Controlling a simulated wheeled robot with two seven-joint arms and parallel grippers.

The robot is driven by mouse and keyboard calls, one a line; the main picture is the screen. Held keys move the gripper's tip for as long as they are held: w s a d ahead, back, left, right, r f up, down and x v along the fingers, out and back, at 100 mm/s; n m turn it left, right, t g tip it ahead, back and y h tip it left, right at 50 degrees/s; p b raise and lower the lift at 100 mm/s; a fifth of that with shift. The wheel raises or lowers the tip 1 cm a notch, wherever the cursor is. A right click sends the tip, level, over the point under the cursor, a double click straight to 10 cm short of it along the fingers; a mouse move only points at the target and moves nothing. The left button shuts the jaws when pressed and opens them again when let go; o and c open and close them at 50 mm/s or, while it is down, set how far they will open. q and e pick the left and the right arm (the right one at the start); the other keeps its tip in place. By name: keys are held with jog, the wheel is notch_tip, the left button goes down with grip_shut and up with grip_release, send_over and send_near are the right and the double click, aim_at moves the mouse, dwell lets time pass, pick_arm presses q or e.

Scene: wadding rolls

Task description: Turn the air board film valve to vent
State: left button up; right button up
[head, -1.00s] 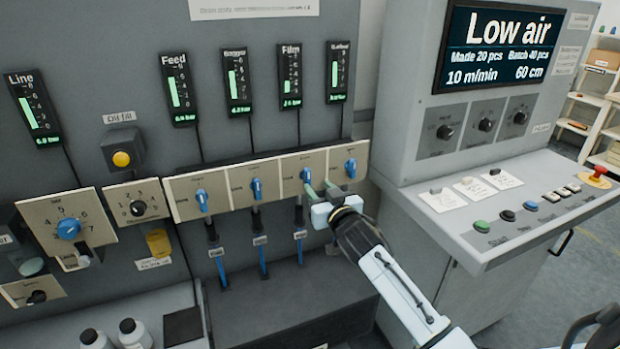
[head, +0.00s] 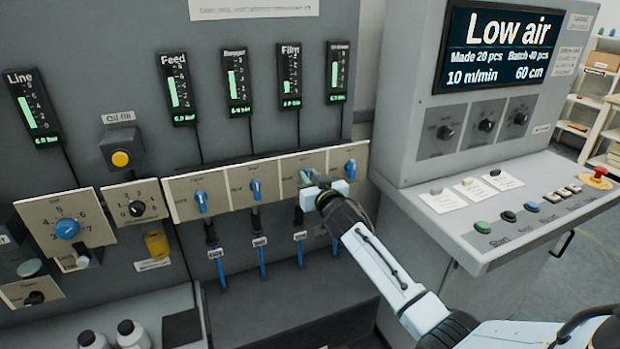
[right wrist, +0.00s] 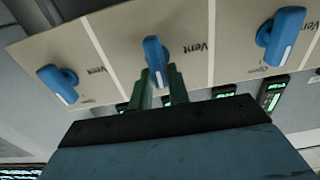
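The film valve is the third blue handle on the beige air board (head: 230,187), below the Film gauge (head: 290,75). My right gripper (head: 308,178) is at that valve and hides most of it in the head view. In the right wrist view, which looks upside down, the blue film handle (right wrist: 155,55) stands nearly in line with the fingers. The green fingers (right wrist: 160,85) are close together on either side of its end, and my right gripper looks shut on it. Vent is printed beside the handle. My left gripper is not in view.
Blue handles for feed (head: 201,200), booster (head: 256,188) and the fourth valve (head: 350,168) sit along the same board. Blue hoses hang below. The console (head: 480,220) with its buttons stands right of my arm, and its screen reads Low air.

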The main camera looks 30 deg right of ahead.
grip_shut()
jog(key=shift+n, duration=0.3)
jog(key=shift+w+a+f+n+p, duration=0.1)
jog(key=shift+a+f+n+p, duration=0.15)
jog(key=shift+n, duration=2.6)
jog(key=shift+s+a+f+n+p, duration=0.1)
jog(key=shift+a+f+n+p, duration=0.15)
jog(key=shift+n, duration=2.65)
jog(key=shift+w+a+f+n+p, duration=0.1)
jog(key=shift+a+f+n, duration=0.15)
jog(key=shift+n, duration=2.6)
jog(key=o, duration=0.5)
grip_release()
